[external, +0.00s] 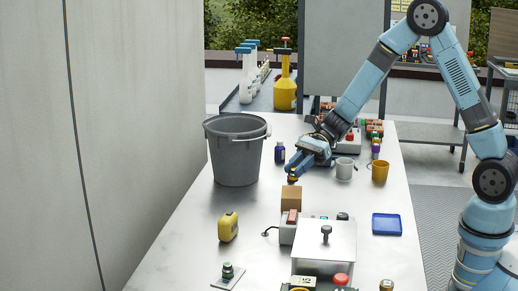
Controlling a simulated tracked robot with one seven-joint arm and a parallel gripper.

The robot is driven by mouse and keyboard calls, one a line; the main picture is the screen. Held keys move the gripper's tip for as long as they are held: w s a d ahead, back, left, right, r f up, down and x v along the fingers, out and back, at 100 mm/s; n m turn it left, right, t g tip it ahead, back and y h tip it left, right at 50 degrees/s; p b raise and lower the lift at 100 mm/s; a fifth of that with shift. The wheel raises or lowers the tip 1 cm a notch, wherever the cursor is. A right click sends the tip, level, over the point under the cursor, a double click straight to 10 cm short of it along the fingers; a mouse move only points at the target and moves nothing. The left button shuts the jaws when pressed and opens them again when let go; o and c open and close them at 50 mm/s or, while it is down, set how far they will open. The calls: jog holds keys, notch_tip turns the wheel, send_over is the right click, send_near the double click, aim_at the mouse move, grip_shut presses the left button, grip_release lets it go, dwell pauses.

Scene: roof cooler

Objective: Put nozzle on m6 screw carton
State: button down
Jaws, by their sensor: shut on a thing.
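A small brown box (291,198), which looks like the m6 screw carton, stands on the table behind the grey metal housing. My gripper (291,174) points down above this box, reaching in from the right. It is shut on a small orange and dark piece (292,180), which I take to be the nozzle. The piece is just above the box's top; I cannot tell if it touches. My gripper hides its upper part.
A grey bucket (235,150) and a blue bottle (279,153) stand left of my gripper. A yellow tape measure (228,227), a metal housing (324,244) and a blue tray (386,224) are nearer the camera.

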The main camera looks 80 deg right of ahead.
jog(key=shift+w+f, duration=0.15)
jog(key=shift+f, duration=1.65)
jog(key=c, duration=0.9)
grip_release()
jog(key=shift+w+f, duration=0.1)
